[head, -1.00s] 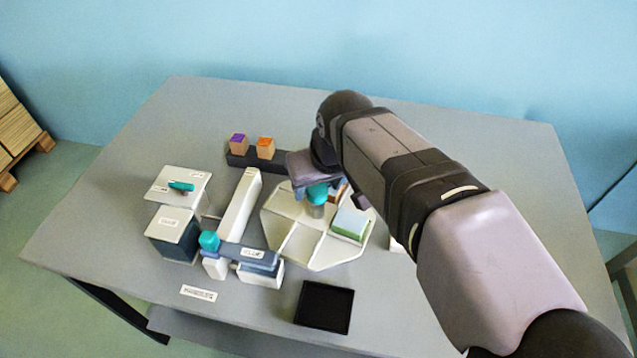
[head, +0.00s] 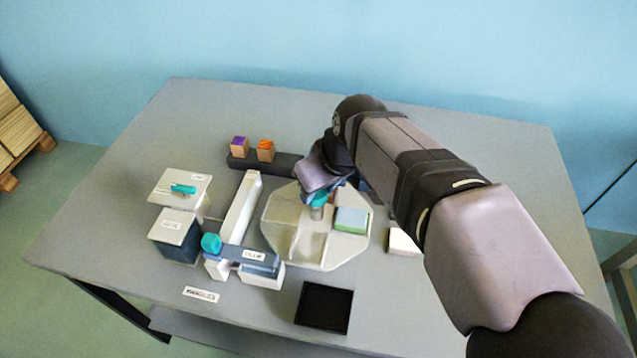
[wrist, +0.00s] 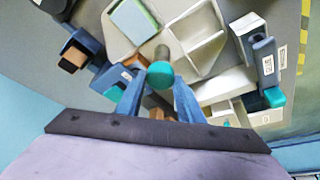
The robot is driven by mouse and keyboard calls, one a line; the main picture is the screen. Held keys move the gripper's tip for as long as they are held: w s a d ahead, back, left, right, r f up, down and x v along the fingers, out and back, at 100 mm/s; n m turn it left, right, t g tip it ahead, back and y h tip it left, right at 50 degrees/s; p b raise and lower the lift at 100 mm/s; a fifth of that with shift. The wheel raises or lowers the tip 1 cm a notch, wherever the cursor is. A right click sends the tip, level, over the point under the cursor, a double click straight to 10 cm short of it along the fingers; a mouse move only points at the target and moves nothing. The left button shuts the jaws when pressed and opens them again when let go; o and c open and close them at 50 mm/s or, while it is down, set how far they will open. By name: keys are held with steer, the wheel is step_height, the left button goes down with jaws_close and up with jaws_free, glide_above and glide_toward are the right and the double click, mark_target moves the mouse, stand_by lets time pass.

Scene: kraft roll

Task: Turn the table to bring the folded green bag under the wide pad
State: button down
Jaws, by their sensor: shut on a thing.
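The round pale table (head: 292,250) has raised walls that split it into compartments. A folded green bag (head: 352,219), boxy with a light blue-green top, lies in its right compartment; it also shows in the wrist view (wrist: 133,20). My gripper (wrist: 160,70) is shut on the teal-topped knob (wrist: 160,75) standing on the table. In the head view my gripper (head: 318,190) partly hides the knob and a brown-orange item behind it. A blue labelled arm (head: 250,257) with a teal knob (head: 210,243) stands at the table's front left. I cannot tell which part is the wide pad.
A black square tray (head: 323,307) lies in front. A white block (head: 402,242) is to the right. A dark rail (head: 270,163) at the back bears two tan blocks. A long white bar (head: 240,207) and labelled boxes (head: 176,235) stand left. The grey bench's far left is clear.

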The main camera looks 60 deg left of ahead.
stand_by(0.3)
steer(key=c, duration=1.2)
jaws_free()
steer(key=shift+r, duration=0.1)
steer(key=shift+v, duration=3.6)
